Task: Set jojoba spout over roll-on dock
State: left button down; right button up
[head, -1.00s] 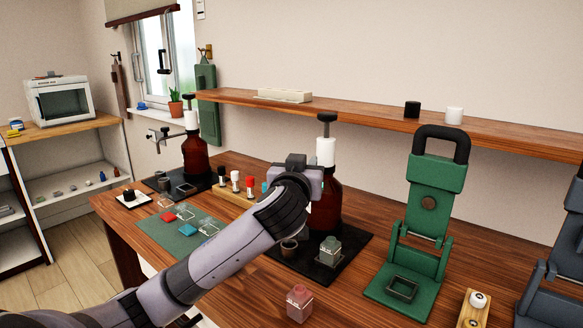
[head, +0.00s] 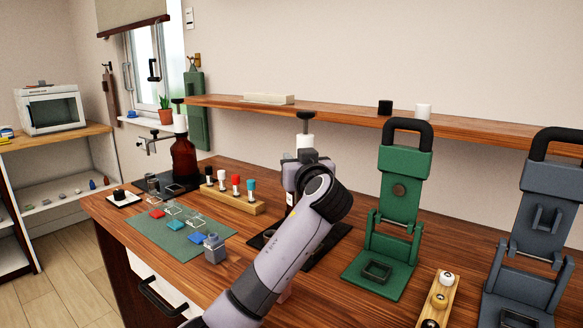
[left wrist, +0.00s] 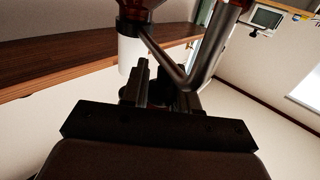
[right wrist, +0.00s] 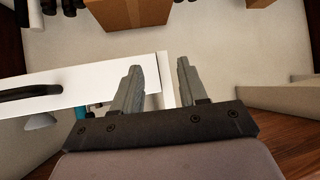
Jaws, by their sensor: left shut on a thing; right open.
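My left gripper (head: 303,164) is at the middle brown pump bottle, just below its white neck (head: 306,142) and black pump top. In the left wrist view it is shut on the dark spout tube (left wrist: 165,55), beside the white neck (left wrist: 131,52). My arm hides most of this bottle and its black mat (head: 325,247). I cannot read which oil it is, nor tell which spot is the roll-on dock. A second brown pump bottle (head: 184,158) stands at the far left. My right gripper (right wrist: 155,85) is open and empty, away from the bottles.
A green press (head: 398,205) and a grey press (head: 530,235) stand on the right. A rack with roller balls (head: 440,300) lies between them. A shelf (head: 350,113) runs behind.

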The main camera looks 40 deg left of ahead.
pick_arm(q)
jog(key=shift+w+d+r+n+g+y+b, duration=0.2)
jog(key=shift+d+n+g+y+b, duration=0.25)
jog(key=shift+n+g+y, duration=0.2)
jog(key=shift+w+d+r+n+g+y+b, duration=0.15)
jog(key=shift+d+n+g+y+b, duration=0.1)
jog(key=shift+n+g, duration=0.15)
jog(key=shift+w+d+f+n+g+y+b, duration=0.15)
jog(key=shift+n+g+y+b, duration=0.1)
jog(key=shift+g, duration=0.2)
jog(key=shift+r+g, duration=0.15)
jog(key=shift+g, duration=0.15)
jog(key=c, duration=0.9)
grip_release()
